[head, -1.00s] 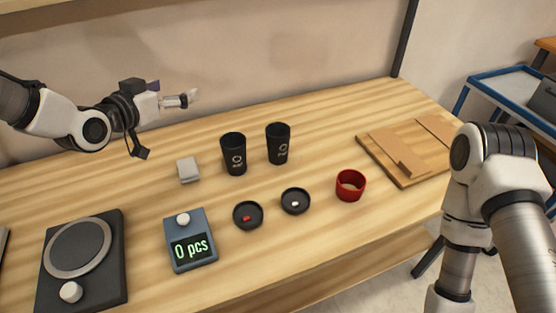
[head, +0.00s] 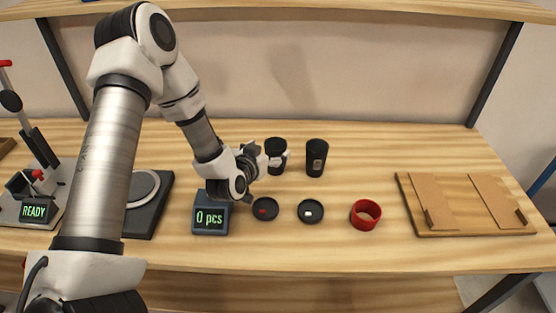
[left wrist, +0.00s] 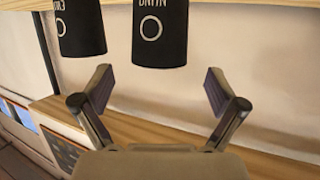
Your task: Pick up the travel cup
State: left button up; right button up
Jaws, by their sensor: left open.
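Two black travel cups stand side by side on the wooden bench in the head view, the left cup (head: 276,145) and the right cup (head: 316,158). My left gripper (head: 279,160) is at the left cup and covers part of it. In the left wrist view the picture is upside down. There my left gripper (left wrist: 160,74) is open and empty, its fingers spread wide. One cup (left wrist: 160,32) appears ahead between the fingertips, with no contact visible. The other cup (left wrist: 80,28) is to its left. My right gripper is out of view.
Two round black lids (head: 265,209) (head: 311,212), a red ring (head: 366,215) and a counting scale (head: 210,220) reading 0 pcs lie in front of the cups. A wooden board (head: 460,229) is at right. A machine showing READY (head: 34,211) stands at left.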

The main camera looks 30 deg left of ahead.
aim_at(279, 141)
pick_arm(q)
jog(key=x, duration=0.4)
jog(key=shift+w+d+p, duration=0.1)
jog(key=shift+w+p, duration=0.05)
jog(key=shift+p, duration=0.15)
jog(key=shift+w+a+f, duration=0.2)
jog(key=shift+d+r, duration=0.1)
jog(key=shift+d, duration=0.05)
jog(key=c, duration=0.8)
jog(key=shift+c, duration=0.2)
